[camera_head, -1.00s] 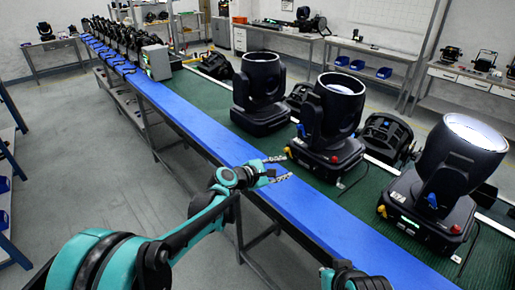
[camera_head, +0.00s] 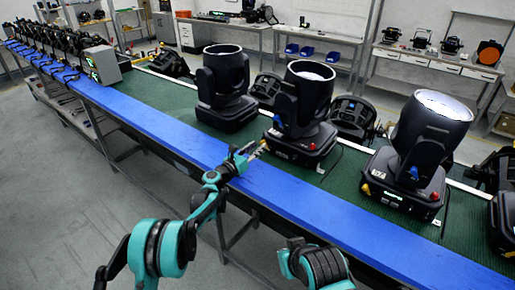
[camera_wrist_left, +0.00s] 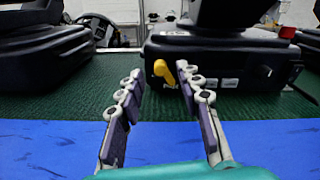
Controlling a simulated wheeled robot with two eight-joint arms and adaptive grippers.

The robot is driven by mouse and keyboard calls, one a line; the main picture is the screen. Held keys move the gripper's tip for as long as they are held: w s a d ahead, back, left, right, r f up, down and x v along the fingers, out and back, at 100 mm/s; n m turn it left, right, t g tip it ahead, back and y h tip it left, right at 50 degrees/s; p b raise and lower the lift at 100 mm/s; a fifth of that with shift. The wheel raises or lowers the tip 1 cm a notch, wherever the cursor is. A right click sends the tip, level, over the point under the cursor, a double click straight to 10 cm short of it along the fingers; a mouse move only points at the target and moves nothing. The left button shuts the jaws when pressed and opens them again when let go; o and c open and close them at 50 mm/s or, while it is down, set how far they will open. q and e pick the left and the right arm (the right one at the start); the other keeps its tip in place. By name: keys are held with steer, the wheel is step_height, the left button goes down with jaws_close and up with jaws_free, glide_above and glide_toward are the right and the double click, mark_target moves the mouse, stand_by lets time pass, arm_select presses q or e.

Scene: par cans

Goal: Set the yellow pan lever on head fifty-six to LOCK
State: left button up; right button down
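The yellow pan lever (camera_wrist_left: 163,71) sticks out of the front of a black moving head's base (camera_wrist_left: 225,62) in the left wrist view. A label is on that base, but I cannot read its number. In the head view it appears to be the middle large moving head (camera_head: 301,108), with my left gripper (camera_head: 247,151) at its front left corner. My left gripper (camera_wrist_left: 160,73) is open and empty, and the lever shows between its fingertips. I cannot tell whether the fingers touch it. My right gripper is out of view; only part of that arm shows.
Other large moving heads stand left (camera_head: 226,88) and right (camera_head: 422,150) on the green mat (camera_head: 343,174). The blue strip (camera_head: 310,208) along the bench's front edge is clear near my gripper. A grey box (camera_head: 101,65) and smaller units stand farther left.

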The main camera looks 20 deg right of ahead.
arm_select(q)
steer(key=shift+x, duration=0.8)
jaws_close()
steer(key=shift+s, duration=0.1)
steer(key=m, duration=0.2)
steer(key=s+m, duration=0.1)
steer(key=m, duration=0.1)
steer(key=d+m+b, duration=0.1)
steer(key=m, duration=0.1)
steer(key=shift+s+r, duration=0.15)
steer(key=shift+r, duration=0.1)
steer(key=m, duration=0.4)
steer(key=s+d+m, duration=0.1)
steer(key=m, duration=0.1)
steer(key=shift+f+b, duration=0.2)
steer(key=shift+b, duration=0.1)
